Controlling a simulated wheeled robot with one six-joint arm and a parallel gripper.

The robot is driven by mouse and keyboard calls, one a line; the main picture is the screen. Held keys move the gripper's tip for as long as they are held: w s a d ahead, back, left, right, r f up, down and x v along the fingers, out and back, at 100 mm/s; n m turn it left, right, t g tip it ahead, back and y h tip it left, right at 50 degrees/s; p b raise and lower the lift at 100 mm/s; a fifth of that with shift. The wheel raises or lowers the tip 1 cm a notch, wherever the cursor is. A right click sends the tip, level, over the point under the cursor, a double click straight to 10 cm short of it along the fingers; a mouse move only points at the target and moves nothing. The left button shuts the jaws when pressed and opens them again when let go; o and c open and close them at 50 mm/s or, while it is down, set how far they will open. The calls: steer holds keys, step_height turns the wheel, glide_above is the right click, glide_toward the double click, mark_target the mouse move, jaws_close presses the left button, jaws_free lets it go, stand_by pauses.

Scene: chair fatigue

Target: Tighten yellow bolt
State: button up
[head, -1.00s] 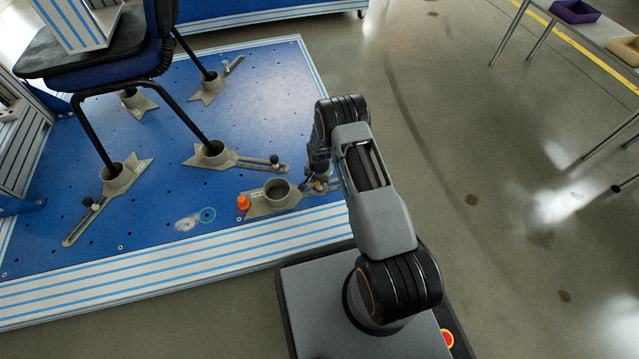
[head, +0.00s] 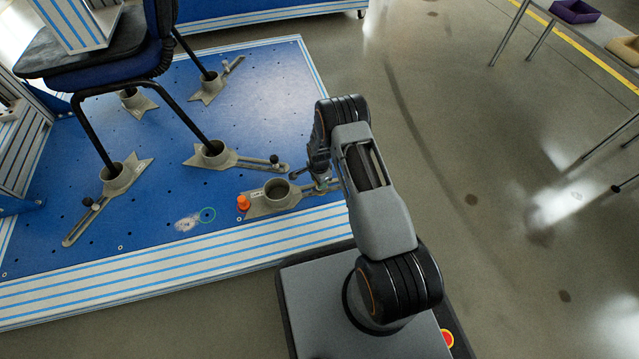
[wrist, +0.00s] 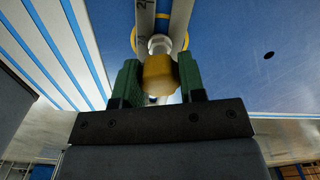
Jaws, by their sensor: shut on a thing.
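The yellow bolt (wrist: 159,76) shows in the wrist view, its rounded head between the two green finger pads of my gripper (wrist: 160,84). My gripper is shut on the bolt head. Beyond the head is a pale shank or nut at the slotted grey arm of a floor clamp (wrist: 146,18). In the head view my gripper (head: 319,183) is low over the right end of the grey clamp (head: 256,209), and the bolt is hidden there. I cannot tell how far the bolt is screwed in.
A chair (head: 110,70) stands in other clamps behind.

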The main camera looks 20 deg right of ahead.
stand_by(0.3)
steer(key=m, duration=0.4)
steer(key=o, duration=0.9)
steer(key=n, duration=0.4)
steer(key=n, duration=0.4)
